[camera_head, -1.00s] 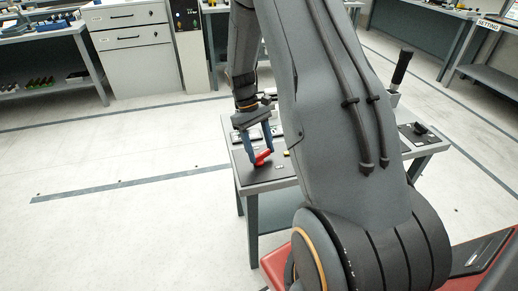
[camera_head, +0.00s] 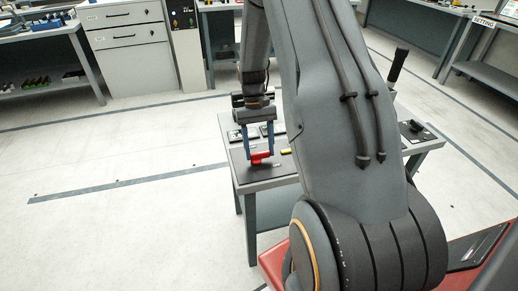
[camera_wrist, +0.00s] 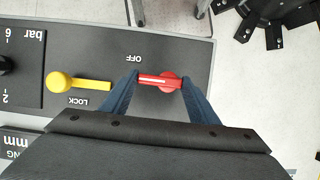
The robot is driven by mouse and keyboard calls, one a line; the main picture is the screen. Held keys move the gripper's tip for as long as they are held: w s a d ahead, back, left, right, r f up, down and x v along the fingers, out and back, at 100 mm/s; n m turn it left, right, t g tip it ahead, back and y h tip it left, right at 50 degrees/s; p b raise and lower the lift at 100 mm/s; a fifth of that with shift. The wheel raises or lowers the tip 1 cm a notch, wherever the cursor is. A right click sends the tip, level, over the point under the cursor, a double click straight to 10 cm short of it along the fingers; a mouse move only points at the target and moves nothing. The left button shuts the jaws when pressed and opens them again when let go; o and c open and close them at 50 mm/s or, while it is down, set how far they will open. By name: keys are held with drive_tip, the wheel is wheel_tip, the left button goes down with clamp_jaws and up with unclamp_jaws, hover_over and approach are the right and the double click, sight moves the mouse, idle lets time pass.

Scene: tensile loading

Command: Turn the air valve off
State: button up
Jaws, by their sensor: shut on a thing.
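The red air valve handle (camera_wrist: 158,80) lies across the wrist view, its round hub at the right and its narrow end at the left. A printed OFF label (camera_wrist: 134,58) is beside it. My gripper (camera_wrist: 160,79) is shut on the handle, with one blue finger at each end of it. In the head view the gripper (camera_head: 260,154) points down over the table and the red handle (camera_head: 261,159) shows between the fingertips. Whether the handle lines up with the OFF mark is hard to tell.
A yellow LOCK lever (camera_wrist: 80,83) is left of the handle on the same grey panel (camera_wrist: 185,50). A bar-marked black plate (camera_wrist: 22,60) lies farther left. A small table (camera_head: 240,180) carries the panel. Open floor (camera_head: 120,215) lies to its left.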

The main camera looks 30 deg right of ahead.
drive_tip(key=o, duration=1)
drive_tip(key=shift+o, duration=0.2)
drive_tip(key=b+v, duration=0.1)
drive_tip(key=v, duration=0.6)
drive_tip(key=shift+w+r+b, duration=0.2)
drive_tip(key=shift+r+b, duration=0.2)
drive_tip(key=s+a+r+n+t, duration=0.1)
drive_tip(key=s+a+r+t, duration=0.1)
drive_tip(key=s+a, duration=0.6)
drive_tip(key=s+a+r+n+t+h, duration=0.1)
drive_tip(key=s+a+r+n+t, duration=0.1)
drive_tip(key=s+a, duration=0.7)
drive_tip(key=shift+r+t, duration=0.3)
drive_tip(key=shift+t, duration=0.1)
